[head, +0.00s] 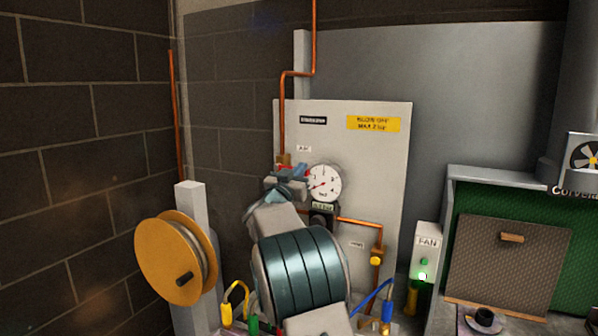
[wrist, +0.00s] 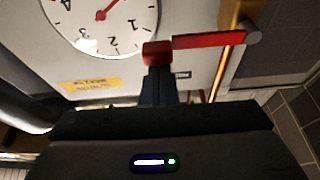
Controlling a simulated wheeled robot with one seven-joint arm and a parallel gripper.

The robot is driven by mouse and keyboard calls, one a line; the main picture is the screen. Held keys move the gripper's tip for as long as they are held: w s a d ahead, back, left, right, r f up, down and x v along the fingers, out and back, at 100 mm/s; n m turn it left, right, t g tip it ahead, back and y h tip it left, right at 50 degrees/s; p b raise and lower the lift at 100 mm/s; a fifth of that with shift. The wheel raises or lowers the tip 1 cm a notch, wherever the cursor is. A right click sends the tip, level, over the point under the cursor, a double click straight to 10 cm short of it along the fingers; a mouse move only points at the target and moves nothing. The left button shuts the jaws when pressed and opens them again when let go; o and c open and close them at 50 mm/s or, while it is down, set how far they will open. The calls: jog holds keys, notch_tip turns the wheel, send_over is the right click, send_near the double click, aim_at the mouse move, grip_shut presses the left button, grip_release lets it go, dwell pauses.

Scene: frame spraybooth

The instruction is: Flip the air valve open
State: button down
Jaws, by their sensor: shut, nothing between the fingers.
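The air valve sits on the copper pipe (head: 283,135) left of the pressure gauge (head: 325,184), under a small label on the pale panel. In the head view my gripper (head: 290,181) covers most of it. In the wrist view, which looks upside down, the valve's red lever (wrist: 208,42) runs sideways from the copper pipe (wrist: 228,65). A red block (wrist: 157,53) is at its left end, right at the tips of my gripper (wrist: 158,72). The fingers are shut with nothing between them. I cannot tell whether they touch the lever.
The pale panel (head: 385,160) carries a yellow notice (head: 373,124). A yellow hose reel (head: 165,257) stands left on a grey post. The fan switch box (head: 426,250) and green-lined booth (head: 450,235) are right. Coloured hoses (head: 236,296) stand low in front.

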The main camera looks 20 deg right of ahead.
jog(key=w+a+f+m+g, duration=0.3)
jog(key=f+m, duration=0.2)
jog(key=m, duration=0.6)
jog(key=w+a+f+m+g+b, duration=0.1)
jog(key=w+a+f+m+g, duration=0.2)
jog(key=f+m, duration=0.3)
jog(key=shift+w+m+g, duration=0.15)
jog(key=shift+m+g, duration=0.55)
jog(key=shift+m, duration=1.7)
jog(key=shift+a+f, duration=0.1)
jog(key=shift+a, duration=0.05)
jog(key=shift+f, duration=0.1)
